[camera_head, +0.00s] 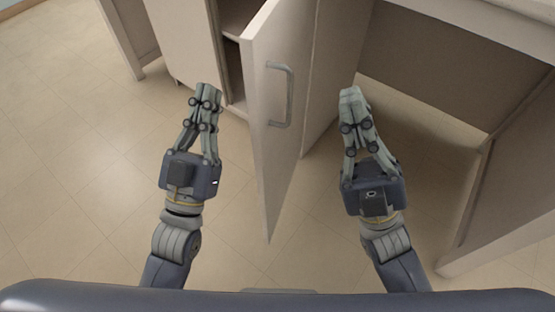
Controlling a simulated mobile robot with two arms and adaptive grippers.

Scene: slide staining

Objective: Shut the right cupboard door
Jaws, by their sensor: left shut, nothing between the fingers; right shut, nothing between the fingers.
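The right cupboard door (277,150) is cream with a grey bar handle (290,96). It stands open and swung out toward me, its near edge between my two arms. My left gripper (208,90) is shut and empty, left of the door, near the cupboard opening. My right gripper (351,95) is shut and empty, right of the door on the handle side. Both grippers look apart from the door. The cupboard (336,60) shows a shelf inside its opening; most of the inside is hidden by the door.
The left cupboard door (180,40) is at the upper left of the opening. A desk section with open knee space (430,75) lies to the right, with a side panel (500,190) at the far right. The tiled floor (80,180) is clear at the left.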

